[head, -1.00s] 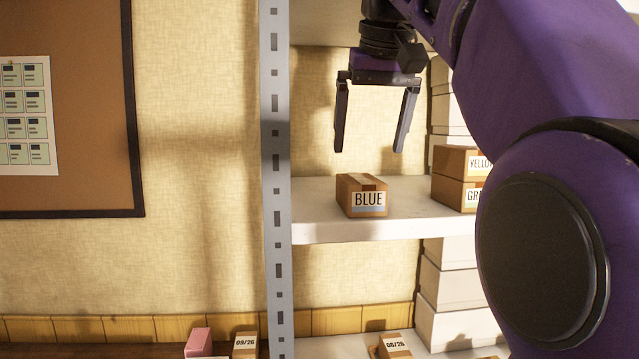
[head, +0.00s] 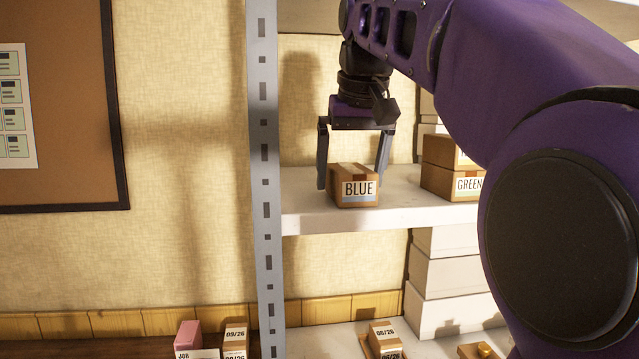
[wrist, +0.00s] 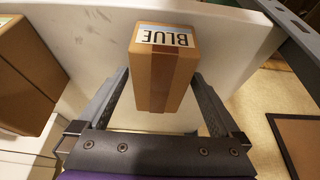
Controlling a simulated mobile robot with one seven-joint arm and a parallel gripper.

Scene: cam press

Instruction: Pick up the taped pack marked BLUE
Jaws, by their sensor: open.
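The brown taped pack marked BLUE (head: 355,188) sits on the white middle shelf (head: 420,214), its label facing the head camera. My gripper (head: 350,182) is open and points down over the pack. One finger stands to the pack's left and the other to its right. In the wrist view the BLUE pack (wrist: 162,75) lies between the two spread fingers, with a gap showing on each side. Whether either finger touches the pack cannot be told.
Stacked brown packs, the lower marked GREEN (head: 466,186), stand to the right on the same shelf. A grey slotted upright (head: 265,160) rises to the left. White boxes (head: 445,280) and small dated packs (head: 384,335) are below.

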